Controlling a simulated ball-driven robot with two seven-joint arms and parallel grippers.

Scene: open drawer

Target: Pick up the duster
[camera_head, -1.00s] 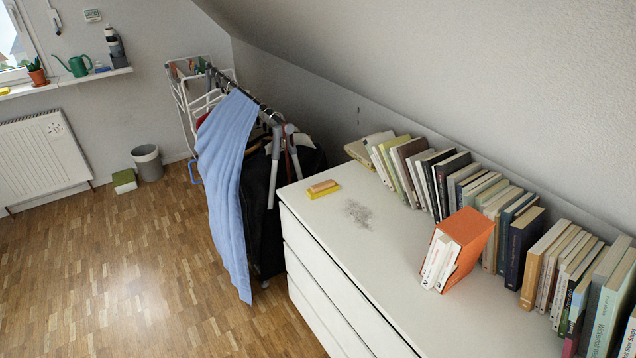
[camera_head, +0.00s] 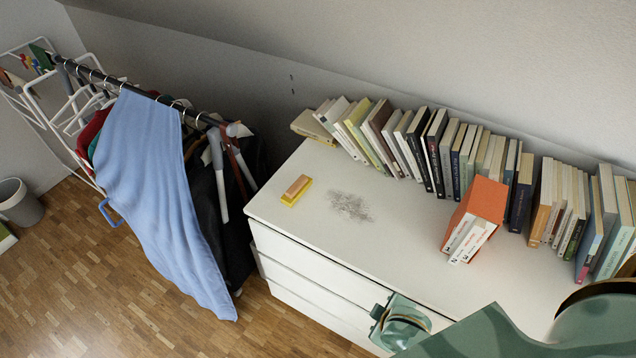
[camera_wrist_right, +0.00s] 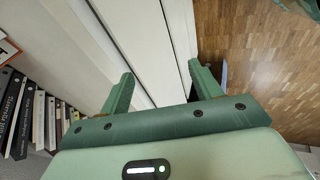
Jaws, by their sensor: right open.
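The duster (camera_head: 296,190) is a small block with a yellow base and an orange-brown top. It lies on the white dresser top (camera_head: 400,248) near its left end, left of a grey dust patch (camera_head: 350,206). My right gripper (camera_head: 380,318) is at the dresser's front edge in the head view, well to the lower right of the duster. In the right wrist view my right gripper (camera_wrist_right: 160,82) is open and empty, with white dresser surfaces between its fingers. The duster does not show in the wrist view. My left gripper is not in view.
A row of books (camera_head: 440,150) stands along the back of the dresser. An orange box of books (camera_head: 480,210) stands on the right half. A clothes rack with a blue cloth (camera_head: 160,190) is left of the dresser. The top around the duster is clear.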

